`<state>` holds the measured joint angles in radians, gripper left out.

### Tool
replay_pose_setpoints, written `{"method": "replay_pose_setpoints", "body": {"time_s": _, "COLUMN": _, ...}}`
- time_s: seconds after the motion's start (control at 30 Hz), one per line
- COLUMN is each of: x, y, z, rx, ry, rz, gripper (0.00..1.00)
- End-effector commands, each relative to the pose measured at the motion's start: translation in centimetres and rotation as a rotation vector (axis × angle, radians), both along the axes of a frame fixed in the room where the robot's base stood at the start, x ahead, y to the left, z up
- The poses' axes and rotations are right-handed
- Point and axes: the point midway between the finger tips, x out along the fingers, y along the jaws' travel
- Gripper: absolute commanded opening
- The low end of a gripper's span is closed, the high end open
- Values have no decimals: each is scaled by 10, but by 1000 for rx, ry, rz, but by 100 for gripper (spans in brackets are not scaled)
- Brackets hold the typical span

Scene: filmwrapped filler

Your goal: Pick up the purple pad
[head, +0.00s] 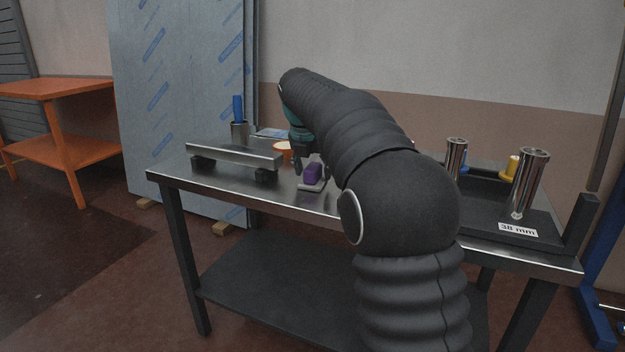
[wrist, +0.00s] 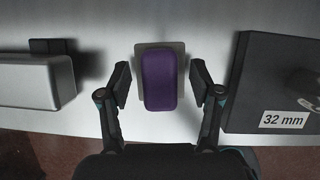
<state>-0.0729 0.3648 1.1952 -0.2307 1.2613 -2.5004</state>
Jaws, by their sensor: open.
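The purple pad (wrist: 160,80) is a rounded block on a small grey plate (wrist: 176,48) on the metal table. In the wrist view it lies between the two spread fingers of my gripper (wrist: 161,92), with a gap on each side. In the head view the purple pad (head: 312,173) sits near the table's front edge. My gripper (head: 298,165) is just left of it there, open and empty, and my arm partly hides that area. I cannot tell the exact height of the fingertips above the plate.
A metal bar (head: 232,154) on dark feet lies left of the pad; it also shows in the wrist view (wrist: 30,80). A dark block labelled 32 mm (wrist: 262,85) is at right. A dark base labelled 38 mm (head: 540,232) holds a steel cylinder (head: 528,185). An orange-rimmed bowl (head: 282,147) stands behind.

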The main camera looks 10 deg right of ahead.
Motion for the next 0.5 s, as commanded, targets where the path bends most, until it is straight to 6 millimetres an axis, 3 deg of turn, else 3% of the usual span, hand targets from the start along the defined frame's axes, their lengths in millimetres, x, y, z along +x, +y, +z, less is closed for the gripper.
{"method": "replay_pose_setpoints", "body": {"time_s": 0.1, "x": 0, "y": 0, "z": 1, "rx": 0, "ry": 0, "rz": 0, "gripper": 65}}
{"method": "replay_pose_setpoints", "body": {"time_s": 0.13, "x": 0, "y": 0, "z": 1, "rx": 0, "ry": 0, "rz": 0, "gripper": 60}}
{"method": "replay_pose_setpoints", "body": {"time_s": 0.37, "x": 0, "y": 0, "z": 1, "rx": 0, "ry": 0, "rz": 0, "gripper": 2}}
{"method": "replay_pose_setpoints", "body": {"time_s": 0.5, "x": 0, "y": 0, "z": 1, "rx": 0, "ry": 0, "rz": 0, "gripper": 0}}
